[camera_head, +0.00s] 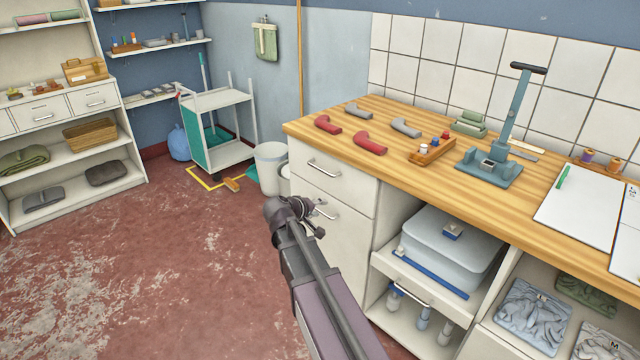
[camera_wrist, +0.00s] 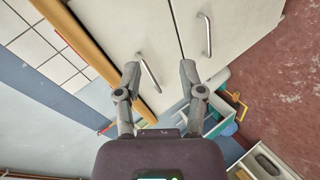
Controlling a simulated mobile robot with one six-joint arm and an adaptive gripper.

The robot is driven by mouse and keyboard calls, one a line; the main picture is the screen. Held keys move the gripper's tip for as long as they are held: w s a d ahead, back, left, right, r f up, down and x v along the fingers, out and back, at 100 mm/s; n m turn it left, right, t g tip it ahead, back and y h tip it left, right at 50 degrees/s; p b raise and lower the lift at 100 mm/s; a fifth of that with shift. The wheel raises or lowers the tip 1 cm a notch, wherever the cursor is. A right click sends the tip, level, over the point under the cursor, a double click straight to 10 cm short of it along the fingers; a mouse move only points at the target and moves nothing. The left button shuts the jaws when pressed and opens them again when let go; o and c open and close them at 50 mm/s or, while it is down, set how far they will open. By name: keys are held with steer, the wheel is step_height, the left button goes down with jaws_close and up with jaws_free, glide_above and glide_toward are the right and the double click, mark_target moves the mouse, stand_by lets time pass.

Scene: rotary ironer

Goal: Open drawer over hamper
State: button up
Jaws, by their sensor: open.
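The drawer (camera_head: 330,181) is a white front with a bar handle (camera_head: 323,168), directly under the wooden worktop at its left end. It looks closed. Below it is a taller white front (camera_head: 345,240) with its own bar handle (camera_head: 325,211); whether this is the hamper I cannot tell. My gripper (camera_head: 300,212) is open and empty, in front of the taller front in the head view, partly covering it. In the wrist view the open fingers (camera_wrist: 159,70) frame the drawer's handle (camera_wrist: 149,74), nearer the left finger. The taller front's handle (camera_wrist: 205,36) lies right of them.
The worktop (camera_head: 470,210) holds red and grey curved pieces and a blue press stand. Open shelves with a lidded bin (camera_head: 450,250) lie right of the fronts. A white bucket (camera_head: 270,165) and a cart (camera_head: 218,130) stand beyond. The red floor at left is clear.

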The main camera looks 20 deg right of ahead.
steer(key=w+d+f+n+t+h+b, duration=0.2)
steer(key=w+f+t+h+b, duration=0.1)
steer(key=w+b, duration=0.35)
steer(key=n+t+h+b, duration=0.1)
steer(key=n+t+b, duration=0.45)
steer(key=b, duration=0.35)
glide_toward(320, 169)
steer(key=f+v, duration=0.1)
steer(key=v, duration=0.2)
steer(key=shift+w+a+r, duration=0.1)
steer(key=shift+a+r, duration=0.1)
steer(key=shift+a, duration=0.15)
steer(key=p+x, duration=0.2)
steer(key=x, duration=1.2)
steer(key=shift+d, duration=0.1)
jaws_close()
